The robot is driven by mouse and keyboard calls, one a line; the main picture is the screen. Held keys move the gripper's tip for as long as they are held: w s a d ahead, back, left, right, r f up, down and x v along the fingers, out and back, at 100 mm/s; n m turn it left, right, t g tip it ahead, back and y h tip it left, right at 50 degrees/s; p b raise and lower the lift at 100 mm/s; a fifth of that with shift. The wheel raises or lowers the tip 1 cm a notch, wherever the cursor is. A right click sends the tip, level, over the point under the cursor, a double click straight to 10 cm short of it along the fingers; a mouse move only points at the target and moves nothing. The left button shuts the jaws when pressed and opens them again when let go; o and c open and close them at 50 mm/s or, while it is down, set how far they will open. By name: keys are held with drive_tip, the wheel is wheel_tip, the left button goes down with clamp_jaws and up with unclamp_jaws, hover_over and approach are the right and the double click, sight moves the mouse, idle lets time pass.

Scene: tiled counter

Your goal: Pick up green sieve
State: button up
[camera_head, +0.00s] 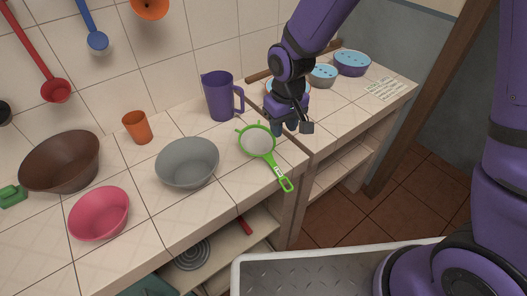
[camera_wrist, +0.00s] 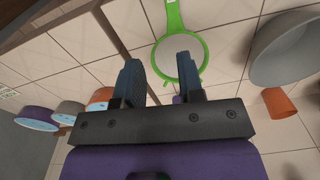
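The green sieve (camera_head: 257,141) lies on the tiled counter, its handle pointing toward the front edge in the head view. It has a round light mesh with a bright green rim. In the wrist view the sieve (camera_wrist: 180,58) shows beyond my fingertips, with its handle at the top. My gripper (camera_head: 291,129) is above the counter just right of the sieve's mesh. In the wrist view my gripper (camera_wrist: 160,75) has its two fingers apart with nothing between them. One fingertip overlaps the mesh in that view; I cannot tell whether it touches.
A purple pitcher (camera_head: 220,97) stands behind the sieve. A grey bowl (camera_head: 187,164) is to its left, with an orange cup (camera_head: 137,127), a brown bowl (camera_head: 60,162) and a pink bowl (camera_head: 99,214) farther left. Blue-topped bowls (camera_head: 352,64) stand at the back right.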

hover_over(274, 165)
wheel_tip(274, 165, down, 8)
drive_tip(key=shift+w+r, duration=0.1)
drive_tip(key=shift+w, duration=0.05)
drive_tip(key=shift+f, duration=3.05)
clamp_jaws()
